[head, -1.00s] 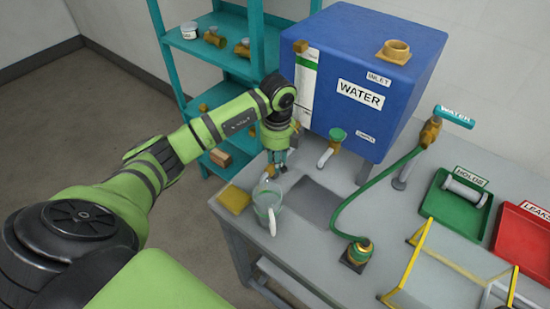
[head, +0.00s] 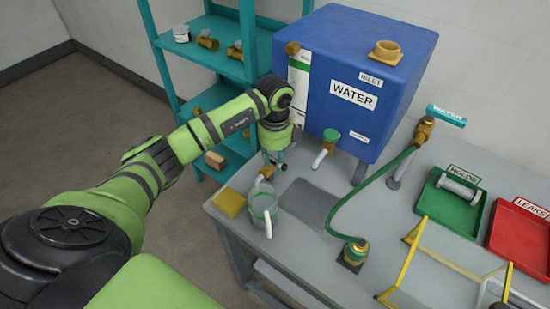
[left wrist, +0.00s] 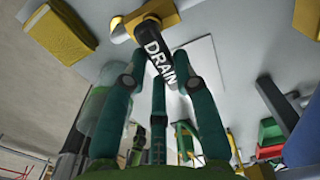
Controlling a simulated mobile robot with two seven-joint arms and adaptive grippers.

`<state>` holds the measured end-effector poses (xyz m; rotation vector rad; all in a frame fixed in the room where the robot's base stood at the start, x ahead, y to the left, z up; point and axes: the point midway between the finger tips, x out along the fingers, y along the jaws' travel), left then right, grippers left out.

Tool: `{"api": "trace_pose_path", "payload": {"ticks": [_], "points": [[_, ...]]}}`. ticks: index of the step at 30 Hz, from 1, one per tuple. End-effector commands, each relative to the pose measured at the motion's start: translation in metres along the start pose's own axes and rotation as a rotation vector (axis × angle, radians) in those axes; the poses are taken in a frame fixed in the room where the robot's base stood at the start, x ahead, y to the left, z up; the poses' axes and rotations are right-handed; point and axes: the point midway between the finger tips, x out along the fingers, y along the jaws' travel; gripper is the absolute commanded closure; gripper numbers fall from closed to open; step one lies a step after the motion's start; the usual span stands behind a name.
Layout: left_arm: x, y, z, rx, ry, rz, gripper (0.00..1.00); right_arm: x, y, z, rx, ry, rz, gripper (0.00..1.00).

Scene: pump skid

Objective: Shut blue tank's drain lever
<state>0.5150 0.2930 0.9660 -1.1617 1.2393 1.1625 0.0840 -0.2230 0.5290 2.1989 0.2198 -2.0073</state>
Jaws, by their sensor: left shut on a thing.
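The blue tank (head: 385,103), labelled WATER, stands at the back of the grey bench. Its drain lever (left wrist: 158,58) shows in the left wrist view as a dark handle marked DRAIN, joined to a brass valve body (left wrist: 150,18). My left gripper (head: 272,160) is at the tank's lower left corner, pointing down. In the left wrist view its green fingers (left wrist: 165,80) close around the lever from both sides. In the head view the gripper mostly hides the lever, so its angle to the pipe is hard to tell. My right gripper is not in view.
A clear jug (head: 262,208) stands just below the gripper, beside a yellow sponge (head: 230,203). A sample tap (head: 331,136) with a green top is to the right. A green hose (head: 365,192), green tray (head: 430,208), red tray (head: 510,236) and yellow-edged clear guard (head: 450,265) lie further right.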

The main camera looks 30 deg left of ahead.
Motion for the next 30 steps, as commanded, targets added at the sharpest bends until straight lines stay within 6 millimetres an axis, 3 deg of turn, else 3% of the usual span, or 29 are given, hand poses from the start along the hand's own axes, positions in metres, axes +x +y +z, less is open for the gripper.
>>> {"api": "trace_pose_path", "payload": {"ticks": [5, 6, 7, 20, 30], "points": [[-0.001, -0.001, 0.001, -0.005, 0.0, -0.002, 1.0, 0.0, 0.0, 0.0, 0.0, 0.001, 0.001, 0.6], [-0.001, -0.001, 0.001, -0.005, 0.0, -0.002, 0.59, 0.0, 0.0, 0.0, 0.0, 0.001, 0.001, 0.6], [-0.001, -0.001, 0.001, -0.005, 0.0, -0.002, 0.47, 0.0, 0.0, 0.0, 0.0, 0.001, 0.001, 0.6], [-0.007, -0.001, 0.001, -0.001, 0.0, -0.004, 0.47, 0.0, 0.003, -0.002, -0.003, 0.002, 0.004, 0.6], [-0.072, -0.002, 0.001, -0.002, -0.001, -0.007, 0.47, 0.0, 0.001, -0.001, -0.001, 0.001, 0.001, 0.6]]}}
